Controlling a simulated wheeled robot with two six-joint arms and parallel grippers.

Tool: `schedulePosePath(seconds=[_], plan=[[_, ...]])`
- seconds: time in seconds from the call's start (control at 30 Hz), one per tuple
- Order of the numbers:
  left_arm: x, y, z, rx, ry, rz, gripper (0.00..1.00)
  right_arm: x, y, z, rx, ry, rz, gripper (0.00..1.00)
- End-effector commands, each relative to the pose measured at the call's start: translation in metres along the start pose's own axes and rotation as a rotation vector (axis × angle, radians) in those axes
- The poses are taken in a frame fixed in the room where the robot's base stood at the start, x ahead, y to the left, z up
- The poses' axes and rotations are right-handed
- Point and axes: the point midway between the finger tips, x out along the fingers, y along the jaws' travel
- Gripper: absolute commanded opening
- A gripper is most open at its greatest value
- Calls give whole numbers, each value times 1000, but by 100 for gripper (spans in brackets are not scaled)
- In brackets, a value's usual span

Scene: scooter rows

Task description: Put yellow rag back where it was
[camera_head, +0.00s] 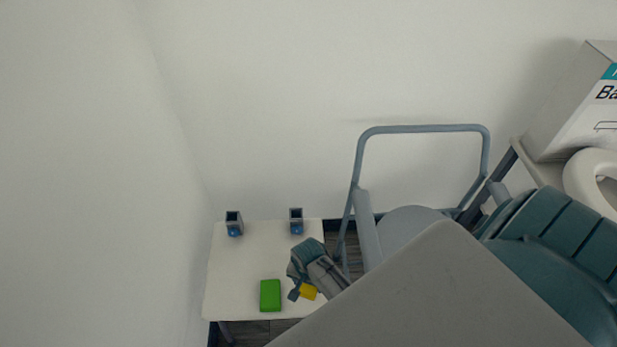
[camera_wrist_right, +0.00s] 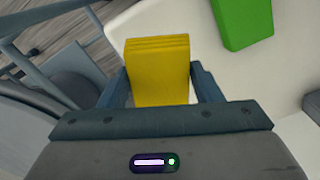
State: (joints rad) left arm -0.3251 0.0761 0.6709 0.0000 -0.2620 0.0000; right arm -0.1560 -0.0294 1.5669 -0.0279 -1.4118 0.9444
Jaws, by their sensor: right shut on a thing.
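A folded yellow rag (camera_wrist_right: 160,72) is between the two fingers of my right gripper (camera_wrist_right: 160,88), which is shut on it. In the head view the yellow rag (camera_head: 309,292) shows at my right gripper (camera_head: 300,291), over the right front part of a small white table (camera_head: 237,267). I cannot tell whether the rag touches the table top. A green folded rag or block (camera_head: 270,295) lies on the table to the left of the gripper; it also shows in the right wrist view (camera_wrist_right: 243,20). My left gripper is not in view.
Two small grey-and-blue items (camera_head: 234,223) (camera_head: 296,221) stand at the table's back edge. A grey-blue metal frame (camera_head: 424,129) stands right of the table. A box (camera_head: 575,100) is at the far right. The table's middle is clear.

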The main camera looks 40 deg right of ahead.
Motion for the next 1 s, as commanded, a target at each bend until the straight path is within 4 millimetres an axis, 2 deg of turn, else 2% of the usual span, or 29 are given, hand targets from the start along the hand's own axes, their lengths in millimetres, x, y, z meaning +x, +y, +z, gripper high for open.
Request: schedulePosePath(seconds=[0.1,0.23,0.33,0.5,0.9,0.93,1.0], plan=[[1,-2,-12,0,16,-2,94,17,0,0,-1,0,0,37],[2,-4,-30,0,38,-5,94,29,0,0,-1,-1,0,37],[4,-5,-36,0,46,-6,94,44,0,0,-1,-1,1,37],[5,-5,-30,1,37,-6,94,63,0,-1,-1,0,0,37],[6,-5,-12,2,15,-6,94,68,0,-1,-2,0,0,37],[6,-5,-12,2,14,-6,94,67,0,-1,-2,0,-1,64],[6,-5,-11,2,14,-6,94,67,0,-1,-2,0,-1,78]])
